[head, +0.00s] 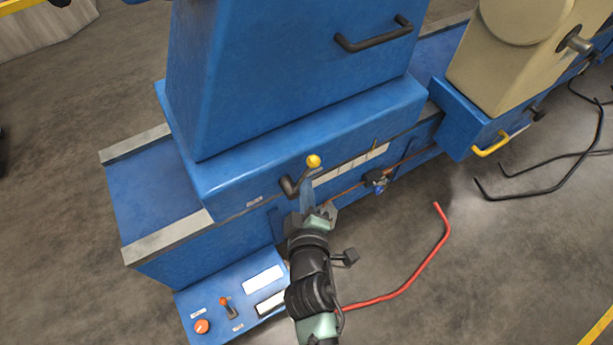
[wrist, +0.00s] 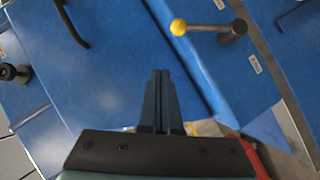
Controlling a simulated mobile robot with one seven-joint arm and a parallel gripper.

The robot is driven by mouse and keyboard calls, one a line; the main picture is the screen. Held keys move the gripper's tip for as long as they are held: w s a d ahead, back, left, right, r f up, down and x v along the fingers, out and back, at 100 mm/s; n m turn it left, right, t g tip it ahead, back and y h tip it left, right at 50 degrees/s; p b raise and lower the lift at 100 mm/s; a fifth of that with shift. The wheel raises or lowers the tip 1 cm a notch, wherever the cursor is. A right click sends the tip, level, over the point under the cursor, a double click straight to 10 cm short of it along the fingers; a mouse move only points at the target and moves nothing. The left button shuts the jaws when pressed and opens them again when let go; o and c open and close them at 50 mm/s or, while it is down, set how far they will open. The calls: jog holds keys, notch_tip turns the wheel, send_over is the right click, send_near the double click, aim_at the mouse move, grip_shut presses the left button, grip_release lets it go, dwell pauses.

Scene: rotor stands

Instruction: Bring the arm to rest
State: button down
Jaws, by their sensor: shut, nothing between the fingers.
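My gripper (head: 307,192) reaches out at the front of the blue machine (head: 150,200), below a small lever with a yellow knob (head: 313,161). In the wrist view my gripper (wrist: 160,75) has its two fingers closed together with nothing between them. The yellow knob (wrist: 178,27) is up and to the right of the fingertips there, with a visible gap. The lever's dark hub (wrist: 238,27) is further right. Whether the fingers touch the machine's front face cannot be told.
A control panel with an orange knob (head: 202,326) is at the lower left. A red bent rod (head: 420,270) lies right of my arm. A beige unit (head: 500,60) with a yellow handle (head: 491,146) stands at the upper right. Black rods (head: 540,190) lie on the open floor.

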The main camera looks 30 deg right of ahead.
jog(key=shift+s+a+r, duration=0.15)
jog(key=shift+s, duration=0.1)
dwell(0.4)
